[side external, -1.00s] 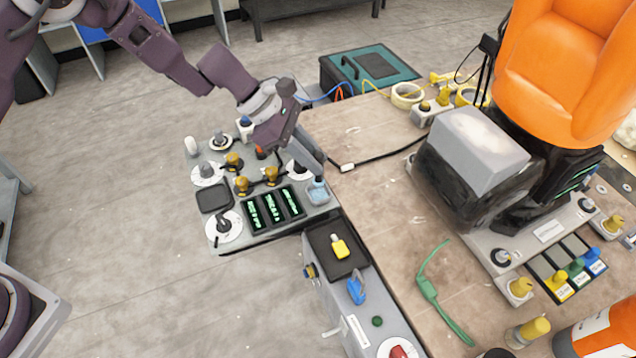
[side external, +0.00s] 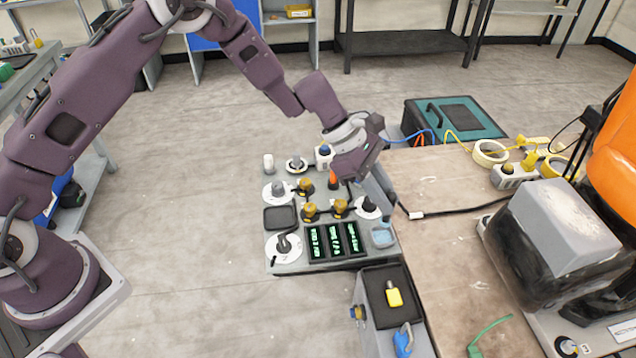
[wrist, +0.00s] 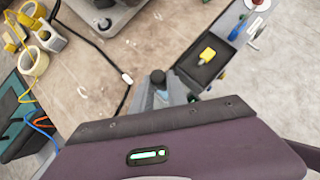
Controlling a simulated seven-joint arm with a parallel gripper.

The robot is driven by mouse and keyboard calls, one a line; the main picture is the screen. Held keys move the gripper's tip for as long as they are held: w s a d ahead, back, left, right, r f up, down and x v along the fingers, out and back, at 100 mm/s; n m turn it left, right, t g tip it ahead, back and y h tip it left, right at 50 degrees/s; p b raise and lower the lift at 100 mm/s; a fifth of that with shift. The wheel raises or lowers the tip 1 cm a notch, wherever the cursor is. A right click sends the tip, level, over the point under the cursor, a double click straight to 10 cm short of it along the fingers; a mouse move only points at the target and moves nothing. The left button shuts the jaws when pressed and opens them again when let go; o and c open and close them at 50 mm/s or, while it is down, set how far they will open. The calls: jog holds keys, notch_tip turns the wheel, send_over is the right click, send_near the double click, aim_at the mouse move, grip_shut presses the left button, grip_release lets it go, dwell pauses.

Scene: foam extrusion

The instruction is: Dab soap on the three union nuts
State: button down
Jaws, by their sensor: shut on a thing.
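Three brass-coloured union nuts sit on the grey panel (side external: 345,265) in the side view: a back one (side external: 305,187), a front left one (side external: 310,211) and a front right one (side external: 341,207). The wrist view does not show the nuts.
The panel also carries several white dials, a dark square tray (side external: 280,218) and green-lit displays (side external: 332,241). The wooden bench (side external: 445,260) stands close on the right, with a black cable (side external: 460,208).

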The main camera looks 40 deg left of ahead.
jog(key=w+a+r, duration=0.2)
jog(key=w+a, duration=0.1)
jog(key=a, duration=1)
jog(key=r, duration=0.1)
send_over(301, 180)
jog(key=shift+m, duration=0.3)
jog(key=shift+w+f, duration=0.1)
jog(key=shift+f, duration=2.05)
jog(key=shift+f, duration=0.1)
jog(key=shift+f, duration=0.25)
jog(key=shift+f, duration=0.25)
jog(key=shift+r, duration=0.1)
notch_tip(301, 180, up, 6)
jog(key=shift+f, duration=0.1)
